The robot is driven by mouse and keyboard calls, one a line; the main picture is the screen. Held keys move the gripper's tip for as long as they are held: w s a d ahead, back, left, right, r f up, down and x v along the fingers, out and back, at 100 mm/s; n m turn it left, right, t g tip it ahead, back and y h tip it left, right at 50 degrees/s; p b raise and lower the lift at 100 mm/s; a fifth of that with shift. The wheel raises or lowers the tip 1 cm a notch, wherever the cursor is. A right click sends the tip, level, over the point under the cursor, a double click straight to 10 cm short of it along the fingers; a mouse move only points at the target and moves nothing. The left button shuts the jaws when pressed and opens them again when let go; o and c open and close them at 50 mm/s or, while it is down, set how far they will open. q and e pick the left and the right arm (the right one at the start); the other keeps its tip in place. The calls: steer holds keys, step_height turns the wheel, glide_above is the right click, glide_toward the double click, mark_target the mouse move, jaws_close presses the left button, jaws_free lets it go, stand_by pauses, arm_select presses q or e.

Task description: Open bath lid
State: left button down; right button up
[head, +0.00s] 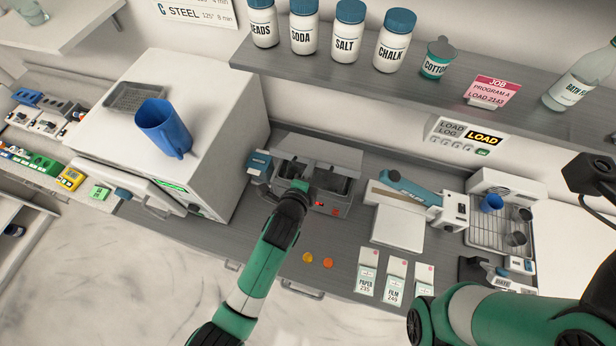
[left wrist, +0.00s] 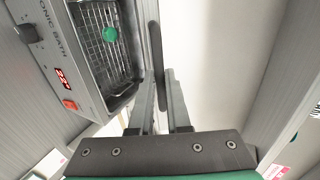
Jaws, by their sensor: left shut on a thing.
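The ultrasonic bath (head: 335,211) stands on the grey counter in the head view; its front with a red display shows in the left wrist view (left wrist: 62,75). Its grey lid (head: 318,150) is raised at the back, and the tank is uncovered. In the left wrist view a wire basket (left wrist: 98,38) with a green round piece (left wrist: 110,34) shows inside the tank. My left gripper (head: 300,187) is at the bath, its fingers (left wrist: 162,100) shut on a dark bar (left wrist: 155,60), seemingly the lid's handle. My right arm shows at the right; its fingertips are not visible.
A white oven-like box (head: 205,110) with a blue cup (head: 163,128) stands left of the bath. A blue-handled device (head: 410,188) and a drying rack (head: 500,235) are at right. A shelf of jars (head: 420,83) runs above. Two orange discs (head: 318,260) and packets lie in front.

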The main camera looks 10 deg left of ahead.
arm_select(q)
steer(key=shift+w+d+r, duration=0.1)
steer(key=shift+w+r, duration=0.4)
steer(key=shift+r, duration=0.2)
steer(key=c, duration=0.9)
jaws_free()
steer(key=shift+s, duration=0.1)
steer(key=p+v, duration=0.2)
steer(key=v, duration=0.9)
steer(key=shift+s+r, duration=0.1)
steer(key=shift+s, duration=0.15)
